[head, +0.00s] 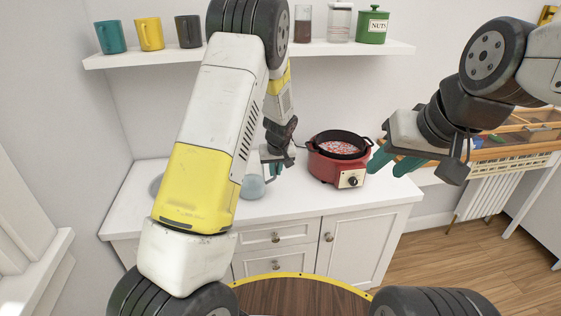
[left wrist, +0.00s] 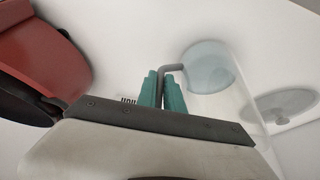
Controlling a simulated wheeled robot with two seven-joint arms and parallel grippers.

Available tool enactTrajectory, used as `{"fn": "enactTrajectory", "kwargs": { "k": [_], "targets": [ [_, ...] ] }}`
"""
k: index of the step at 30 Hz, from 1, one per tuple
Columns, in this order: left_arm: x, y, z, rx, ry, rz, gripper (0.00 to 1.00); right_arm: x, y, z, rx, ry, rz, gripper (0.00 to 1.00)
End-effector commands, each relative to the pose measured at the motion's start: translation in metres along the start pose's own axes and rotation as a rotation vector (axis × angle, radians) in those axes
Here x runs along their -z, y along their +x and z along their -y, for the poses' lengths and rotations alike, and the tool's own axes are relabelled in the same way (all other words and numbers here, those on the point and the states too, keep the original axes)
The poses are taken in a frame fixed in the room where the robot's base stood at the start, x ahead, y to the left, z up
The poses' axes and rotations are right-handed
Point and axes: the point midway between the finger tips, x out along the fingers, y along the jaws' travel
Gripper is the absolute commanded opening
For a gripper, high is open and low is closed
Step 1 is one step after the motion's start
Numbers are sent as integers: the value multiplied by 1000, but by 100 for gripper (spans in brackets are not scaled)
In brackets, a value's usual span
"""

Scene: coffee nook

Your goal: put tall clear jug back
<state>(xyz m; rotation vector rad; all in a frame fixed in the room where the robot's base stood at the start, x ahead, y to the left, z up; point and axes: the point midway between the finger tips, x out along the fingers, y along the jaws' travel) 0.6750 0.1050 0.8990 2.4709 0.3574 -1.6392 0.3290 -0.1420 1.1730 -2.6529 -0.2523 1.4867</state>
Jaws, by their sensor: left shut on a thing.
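The tall clear jug (left wrist: 232,100) is see-through with a bluish round end and a grey handle (left wrist: 172,68). My left gripper (head: 276,162) is shut on the handle, with its teal fingers on either side of it in the left wrist view (left wrist: 162,92). In the head view a bluish part of the jug (head: 253,187) shows over the white counter, and my left arm hides the rest. I cannot tell whether it touches the counter. My right gripper (head: 394,162) is open and empty, right of the red cooker.
A red cooker (head: 330,170) with a black rim stands on the counter (head: 290,205) right of the jug. A round basin (head: 156,186) is at the left. The wall shelf (head: 300,49) holds mugs, two clear containers and a green jar (head: 373,27).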

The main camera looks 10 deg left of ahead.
Motion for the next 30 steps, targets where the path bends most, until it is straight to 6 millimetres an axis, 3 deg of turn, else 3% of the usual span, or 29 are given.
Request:
{"fn": "enactTrajectory", "kwargs": {
  "k": [3, 4, 6, 7, 19, 30],
  "targets": [
    [-1, 3, 0, 0, 1, -1, 0, 0, 0, 0, 0, 0, 0, 36],
    [-1, 2, 0, 0, 0, 0, 17, 0, 0, 0, 0, 0, 0, 36],
    [-1, 2, 0, 0, 0, 0, 31, 0, 0, 0, 0, 0, 0, 36],
    [-1, 2, 0, 0, 0, 0, 33, 0, 0, 0, 0, 0, 0, 36],
    [1, -5, 0, -1, 0, -1, 33, 0, 0, 0, 0, 0, 0, 36],
    [1, -78, -1, -4, -1, -3, 33, 0, 0, 0, 0, 0, 0, 36]
  ]
}}
